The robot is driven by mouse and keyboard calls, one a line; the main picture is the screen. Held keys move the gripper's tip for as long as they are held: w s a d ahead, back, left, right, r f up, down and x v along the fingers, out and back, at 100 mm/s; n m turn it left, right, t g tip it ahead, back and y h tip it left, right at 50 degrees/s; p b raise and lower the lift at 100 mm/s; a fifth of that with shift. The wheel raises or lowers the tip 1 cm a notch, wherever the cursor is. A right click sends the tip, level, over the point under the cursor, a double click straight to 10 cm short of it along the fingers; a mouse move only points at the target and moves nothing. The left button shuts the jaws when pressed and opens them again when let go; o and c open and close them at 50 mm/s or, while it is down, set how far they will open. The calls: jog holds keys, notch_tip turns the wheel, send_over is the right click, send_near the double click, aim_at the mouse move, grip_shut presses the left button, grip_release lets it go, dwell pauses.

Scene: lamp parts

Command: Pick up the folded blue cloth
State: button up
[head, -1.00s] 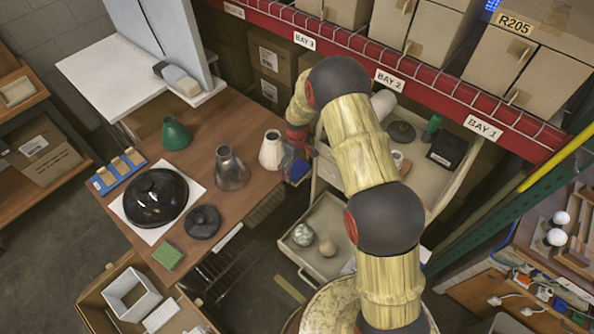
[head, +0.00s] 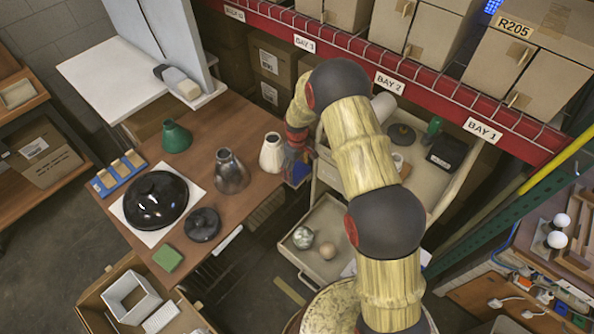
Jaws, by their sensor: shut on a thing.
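The folded blue cloth (head: 297,175) shows as a small dark blue patch at the right edge of the brown table, beside the cream cone-shaped shade. My gripper (head: 296,162) is right over it at the end of my arm, shut on the cloth. The fingers are small and dark in this view, and my own wrist partly covers them. Most of the cloth is hidden, and I cannot tell whether it is clear of the table.
The brown table (head: 233,108) also holds a cream shade (head: 272,153), a metal shade (head: 231,172), a green shade (head: 176,137) and a glossy black dome (head: 156,200). A beige cart (head: 437,185) with an open drawer stands close on the right, under the red shelf beam.

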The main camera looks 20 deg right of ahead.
aim_at(297, 171)
jog(key=shift+r, duration=0.5)
notch_tip(297, 171, up, 2)
jog(key=shift+r, duration=0.15)
jog(key=s+r+p, duration=0.1)
jog(key=s+r, duration=0.8)
jog(key=s, duration=0.5)
jog(key=shift+d+r, duration=0.2)
jog(key=shift+d, duration=0.25)
jog(key=o, duration=0.5)
jog(key=c, duration=0.5)
